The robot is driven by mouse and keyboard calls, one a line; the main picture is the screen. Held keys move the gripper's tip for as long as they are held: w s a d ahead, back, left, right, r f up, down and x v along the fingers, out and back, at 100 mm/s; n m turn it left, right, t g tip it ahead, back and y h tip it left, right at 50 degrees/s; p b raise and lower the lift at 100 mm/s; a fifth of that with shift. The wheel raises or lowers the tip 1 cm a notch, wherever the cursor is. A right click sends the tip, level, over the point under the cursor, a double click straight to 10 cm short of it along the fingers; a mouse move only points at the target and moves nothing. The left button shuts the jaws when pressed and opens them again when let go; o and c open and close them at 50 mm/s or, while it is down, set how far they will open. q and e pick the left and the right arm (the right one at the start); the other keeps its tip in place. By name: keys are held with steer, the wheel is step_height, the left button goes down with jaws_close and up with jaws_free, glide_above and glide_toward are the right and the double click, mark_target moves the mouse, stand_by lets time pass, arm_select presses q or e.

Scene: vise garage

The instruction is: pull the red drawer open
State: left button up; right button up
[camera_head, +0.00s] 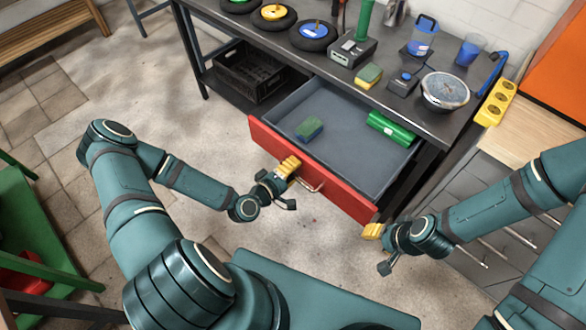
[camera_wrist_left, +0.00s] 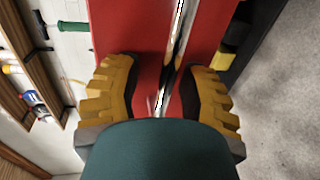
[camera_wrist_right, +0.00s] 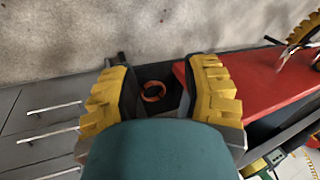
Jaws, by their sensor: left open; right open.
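The red drawer (camera_head: 340,185) stands pulled out from under the dark workbench, its grey inside showing. A green and blue sponge (camera_head: 309,129) and a green cylinder (camera_head: 391,129) lie in it. My left gripper (camera_head: 288,168) is at the silver handle (camera_head: 313,186) on the red front. In the left wrist view the handle (camera_wrist_left: 176,45) runs between the open fingers; I cannot tell whether they touch it. My right gripper (camera_head: 373,231) is open and empty near the front's right corner. In the right wrist view the red front (camera_wrist_right: 265,88) lies right of its fingers.
The workbench (camera_head: 300,66) carries wheels, a scale, a yellow sponge (camera_head: 368,75) and a blue cup (camera_head: 470,50). A black crate (camera_head: 248,72) sits on the lower shelf. Grey cabinet drawers (camera_head: 490,225) stand at right. The floor left of the drawer is clear.

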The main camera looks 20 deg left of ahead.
arm_select(q)
steer(key=v, duration=1.6)
stand_by(1.1)
stand_by(0.4)
steer(key=v, duration=0.8)
steer(key=shift+d+f, duration=0.1)
stand_by(0.5)
steer(key=w+d+f+m+g+h, duration=0.1)
steer(key=w+d+f+m+g, duration=0.25)
steer(key=w+f+g, duration=0.2)
steer(key=w+d+r+m+g+y, duration=0.1)
steer(key=w+d+m+g, duration=0.1)
steer(key=d, duration=0.4)
steer(key=w+d+m+g+y, duration=0.1)
steer(key=w+d+m+g, duration=0.2)
steer(key=d+m+g, duration=0.2)
steer(key=shift+d+r+m+y, duration=0.3)
steer(key=shift+d+r+m, duration=0.1)
steer(key=shift+d+m, duration=0.6)
